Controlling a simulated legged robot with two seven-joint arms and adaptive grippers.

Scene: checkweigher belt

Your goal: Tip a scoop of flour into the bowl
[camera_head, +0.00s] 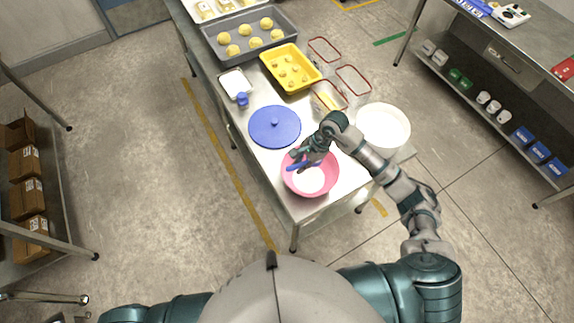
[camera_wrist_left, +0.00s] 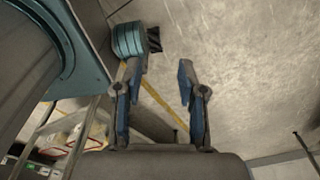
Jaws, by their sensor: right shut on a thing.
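A pink bowl (camera_head: 325,186) stands on the near end of the steel table, with white flour (camera_head: 309,181) in its bottom. My right gripper (camera_head: 303,163) is over the back left part of this bowl, pointing down and left. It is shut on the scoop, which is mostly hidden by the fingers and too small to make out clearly.
A blue round lid (camera_head: 274,127) lies behind the pink bowl. Further back are a small white tray (camera_head: 235,84), a yellow tray (camera_head: 291,68) with dough pieces, clear red-rimmed containers (camera_head: 353,80) and a grey baking tray (camera_head: 249,35). Shelves stand at both sides.

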